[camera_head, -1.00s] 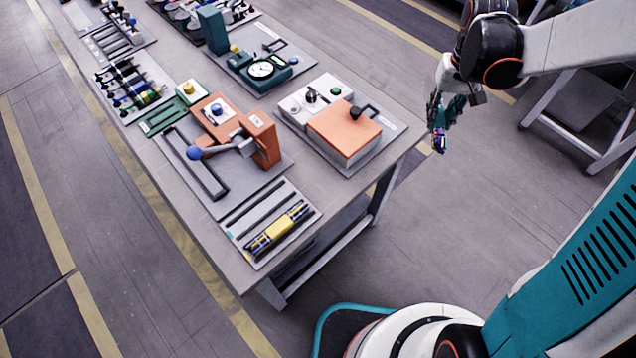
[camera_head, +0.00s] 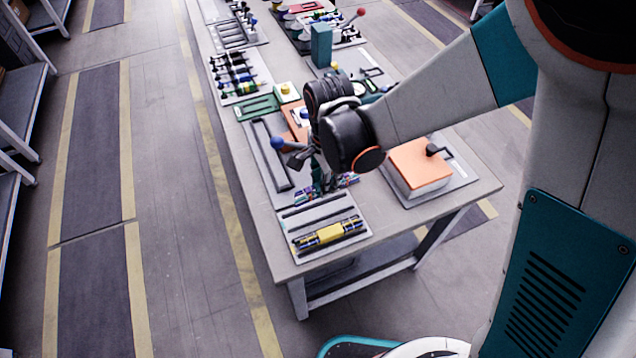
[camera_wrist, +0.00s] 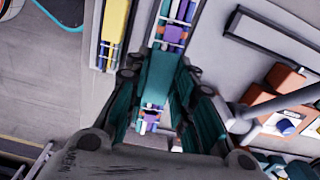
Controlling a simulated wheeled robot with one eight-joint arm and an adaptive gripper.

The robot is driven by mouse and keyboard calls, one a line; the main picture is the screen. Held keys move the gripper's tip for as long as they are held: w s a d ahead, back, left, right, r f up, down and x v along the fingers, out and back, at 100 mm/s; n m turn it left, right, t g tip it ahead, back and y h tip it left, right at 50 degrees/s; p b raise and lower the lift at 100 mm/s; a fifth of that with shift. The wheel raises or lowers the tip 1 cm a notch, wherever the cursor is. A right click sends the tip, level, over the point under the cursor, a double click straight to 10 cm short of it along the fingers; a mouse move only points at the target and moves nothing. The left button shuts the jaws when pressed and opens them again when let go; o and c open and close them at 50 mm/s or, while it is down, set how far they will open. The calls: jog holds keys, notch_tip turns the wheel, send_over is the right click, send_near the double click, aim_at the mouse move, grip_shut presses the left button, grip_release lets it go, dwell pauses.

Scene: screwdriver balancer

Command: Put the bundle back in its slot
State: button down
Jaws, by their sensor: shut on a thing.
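My gripper (camera_head: 324,184) is shut on a bundle of blue, purple and white sticks (camera_head: 346,181), gripped around its middle. The bundle is above the back edge of a light slotted tray (camera_head: 296,224) at the table's near end. A yellow-wrapped bundle (camera_head: 330,234) lies in the tray's front slot. It also shows in the wrist view (camera_wrist: 116,22). The held bundle's height above the tray is unclear.
Behind my gripper stands an orange fixture with a blue-knobbed lever (camera_head: 278,143), partly hidden by my arm. An orange-topped box (camera_head: 418,165) is to the right. A rack of several coloured tools (camera_head: 238,75) lies farther back. The table's front edge is near the tray.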

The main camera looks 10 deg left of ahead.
jog(key=shift+s+a+f+m, duration=0.3)
jog(key=shift+s+a+m, duration=0.2)
jog(key=shift+s+a, duration=0.25)
notch_tip(320, 180, down, 8)
jog(key=b, duration=0.6)
jog(key=shift+w+r, duration=0.1)
jog(key=shift+r, duration=0.15)
jog(key=shift+a, duration=0.15)
jog(key=shift+f+b, duration=0.55)
jog(key=shift+b, duration=0.1)
dwell(0.3)
dwell(0.3)
jog(key=c, duration=1.3)
grip_release()
